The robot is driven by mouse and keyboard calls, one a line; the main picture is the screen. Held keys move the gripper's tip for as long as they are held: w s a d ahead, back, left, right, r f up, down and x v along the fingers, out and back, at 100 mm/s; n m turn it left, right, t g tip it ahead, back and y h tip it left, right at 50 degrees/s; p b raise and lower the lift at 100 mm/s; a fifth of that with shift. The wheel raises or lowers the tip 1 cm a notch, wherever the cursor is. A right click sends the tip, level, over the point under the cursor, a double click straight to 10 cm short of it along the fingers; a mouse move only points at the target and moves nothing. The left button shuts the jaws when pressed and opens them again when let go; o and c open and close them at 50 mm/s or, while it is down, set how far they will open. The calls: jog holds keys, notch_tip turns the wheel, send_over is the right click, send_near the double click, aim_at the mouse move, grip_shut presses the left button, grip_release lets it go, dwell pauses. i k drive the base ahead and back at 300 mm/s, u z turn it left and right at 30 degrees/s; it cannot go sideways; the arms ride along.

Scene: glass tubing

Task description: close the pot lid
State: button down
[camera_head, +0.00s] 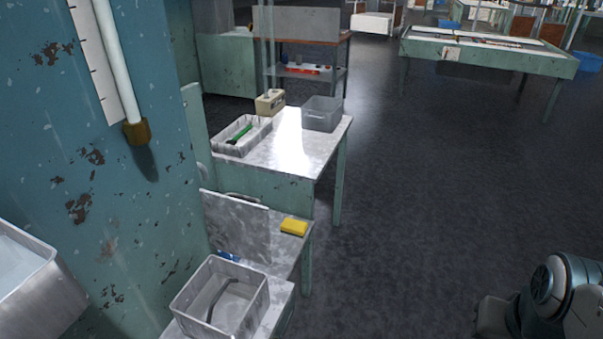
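A flat grey metal panel (236,228) stands upright on the low bench, with a thin curved handle (243,198) at its top edge. It may be the raised pot lid, but I cannot tell for sure. No round pot is clearly visible. An open grey box (260,287) stands in front of it, with a dark curved strip (213,299) inside. Part of a metal vessel (45,297) with a pale inside is cut off at the left edge. My arm shows at the lower right; its gripper is not in view.
A yellow sponge-like block (294,227) lies right of the panel. The table (300,157) behind holds a white tray (267,127) and a grey bin (322,114). A peeling teal wall or column (150,230) fills the left. The floor (430,200) to the right is clear.

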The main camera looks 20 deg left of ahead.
aim_at(239, 225)
jog(key=i, duration=2.05)
jog(key=u, duration=4.1)
jog(key=i, duration=0.5)
jog(key=z, duration=0.2)
jog(key=k, duration=0.7)
jog(key=u, duration=0.1)
